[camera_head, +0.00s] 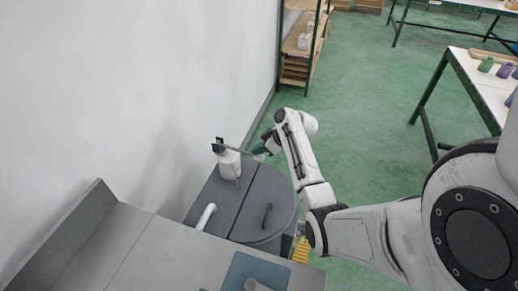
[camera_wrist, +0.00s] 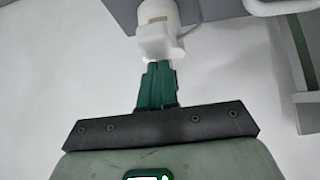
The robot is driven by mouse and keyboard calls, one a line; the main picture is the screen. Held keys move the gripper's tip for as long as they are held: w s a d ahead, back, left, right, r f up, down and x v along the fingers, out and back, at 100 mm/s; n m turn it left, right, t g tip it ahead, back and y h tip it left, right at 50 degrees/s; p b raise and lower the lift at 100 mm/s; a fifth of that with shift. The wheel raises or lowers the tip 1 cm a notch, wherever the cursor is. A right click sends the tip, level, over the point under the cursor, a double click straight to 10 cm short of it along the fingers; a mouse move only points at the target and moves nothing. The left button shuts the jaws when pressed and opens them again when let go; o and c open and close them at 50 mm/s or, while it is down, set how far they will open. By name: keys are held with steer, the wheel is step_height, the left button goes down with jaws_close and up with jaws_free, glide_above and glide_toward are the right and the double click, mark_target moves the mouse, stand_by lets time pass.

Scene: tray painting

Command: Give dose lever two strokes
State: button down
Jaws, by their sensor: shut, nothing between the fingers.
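A white dispenser bottle (camera_head: 228,164) stands upright on the grey surface against the wall, with a dark bracket at its top. The dose lever (camera_head: 233,149) is a thin bar that reaches from the bottle's top to the right, toward my gripper (camera_head: 262,152). In the wrist view, my gripper's green fingers (camera_wrist: 158,68) are closed together and empty. Their tips are right by a white block (camera_wrist: 156,43) on the front of a white round body (camera_wrist: 158,12). I cannot tell whether the tips touch it.
A grey counter (camera_head: 150,255) lies in front, with a blue-grey board (camera_head: 250,272). The wall is close on the left.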

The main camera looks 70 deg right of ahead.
steer(key=shift+f+b, duration=0.4)
steer(key=shift+f, duration=0.4)
step_height(320, 180, up, 9)
steer(key=p, duration=0.7)
steer(key=shift+a, duration=0.1)
